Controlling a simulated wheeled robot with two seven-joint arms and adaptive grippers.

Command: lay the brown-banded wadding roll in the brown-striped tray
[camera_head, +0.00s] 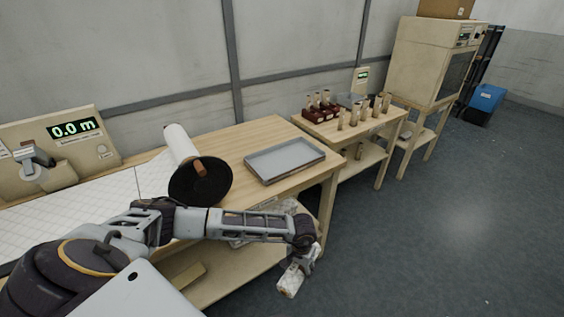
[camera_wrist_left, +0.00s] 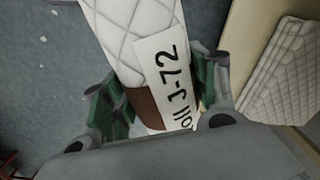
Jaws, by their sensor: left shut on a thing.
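My left gripper (camera_head: 297,257) is shut on a white quilted wadding roll (camera_head: 290,280), held over the floor in front of the table's right end. In the left wrist view the roll (camera_wrist_left: 117,32) sits between the green finger pads of the gripper (camera_wrist_left: 158,95). A brown band (camera_wrist_left: 145,106) shows on it, beside a white label reading "J-72", partly hidden. A shallow grey tray (camera_head: 252,164) lies on the right part of the wooden table, apart from the roll and looking empty. I cannot make out a brown stripe on it. My right gripper is not in view.
A meter reading 0.0 m (camera_head: 76,130) is further left. A quilted piece (camera_wrist_left: 285,75) lies beside the gripper. A side table (camera_head: 330,129) holds several bottle-like items. Open floor lies right.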

